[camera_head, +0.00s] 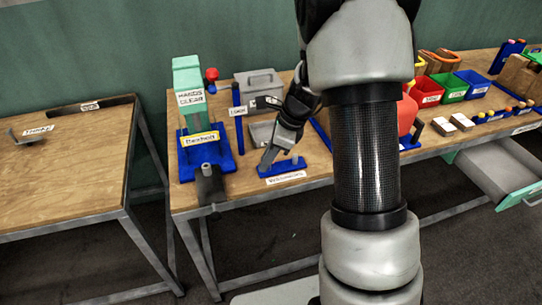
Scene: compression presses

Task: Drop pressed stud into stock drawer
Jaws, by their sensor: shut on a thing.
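My gripper (268,160) is low over the left part of a small blue holder (283,168) at the table's front edge. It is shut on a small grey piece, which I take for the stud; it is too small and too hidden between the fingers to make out. Another short grey peg (295,159) stands upright at the right of the holder. The drawer (497,172), grey with a mint-green front, is pulled open under the right end of the bench, far to the right of my gripper. Its visible floor looks bare.
A press (188,80) with a mint-green head and blue base stands left of my gripper. A grey toolbox (260,84) is behind. Red, green and blue bins (450,87) stand at the back right. My arm hides the bench's middle. A side table (70,160) is at left.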

